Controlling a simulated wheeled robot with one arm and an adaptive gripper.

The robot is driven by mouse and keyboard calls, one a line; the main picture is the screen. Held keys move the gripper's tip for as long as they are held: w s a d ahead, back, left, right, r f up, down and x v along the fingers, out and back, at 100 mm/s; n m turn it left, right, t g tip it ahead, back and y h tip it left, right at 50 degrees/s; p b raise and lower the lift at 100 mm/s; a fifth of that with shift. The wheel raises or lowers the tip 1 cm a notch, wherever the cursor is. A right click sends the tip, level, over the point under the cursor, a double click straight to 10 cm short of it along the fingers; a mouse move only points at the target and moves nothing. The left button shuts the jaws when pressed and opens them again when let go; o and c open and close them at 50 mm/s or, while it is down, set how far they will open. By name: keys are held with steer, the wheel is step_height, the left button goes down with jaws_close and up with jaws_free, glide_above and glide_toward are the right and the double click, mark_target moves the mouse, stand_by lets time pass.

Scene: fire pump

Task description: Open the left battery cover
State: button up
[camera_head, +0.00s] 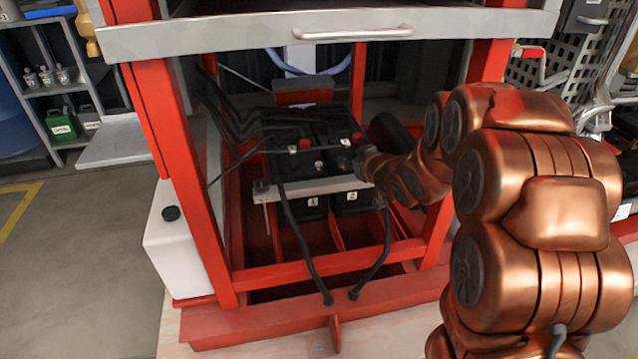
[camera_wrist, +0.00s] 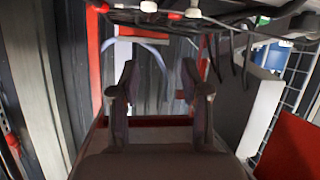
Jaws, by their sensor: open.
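Two black batteries sit side by side inside the red frame in the camera_head view, labelled 1 and 2 on their fronts. The left battery (camera_head: 310,208) carries label 1 and the right battery (camera_head: 352,200) carries label 2. Small red and white fittings and black cables lie on their tops; I cannot tell which part is the left cover. My gripper is by the right battery's top edge in the camera_head view, its fingers mostly hidden. In the camera_wrist view my gripper (camera_wrist: 160,88) is open, with nothing seen between its fingers.
A metal bar (camera_head: 325,186) crosses the battery fronts. Black cables hang to the red base. Red posts (camera_head: 190,170) flank the opening, and a grey drawer with a handle (camera_head: 352,33) spans above. A white tank (camera_head: 180,240) stands at left. Cables and terminals (camera_wrist: 193,13) cross the wrist view's top.

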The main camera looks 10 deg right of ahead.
mark_target(321, 165)
steer(key=w+a+f+t+y+b, duration=0.1)
steer(key=f+b, duration=0.1)
steer(key=w+a+f+n+t+y+b, duration=0.1)
steer(key=f+y+b, duration=0.1)
steer(key=f+b, duration=0.1)
steer(key=w+a+f+t+y+b, duration=0.1)
steer(key=f+y+b, duration=0.1)
steer(key=f+b, duration=0.1)
steer(key=shift+w+a, duration=0.35)
steer(key=shift+w, duration=0.05)
steer(key=shift+b+x, duration=1.35)
steer(key=shift+x, duration=2.3)
steer(key=shift+r, duration=0.15)
jaws_close()
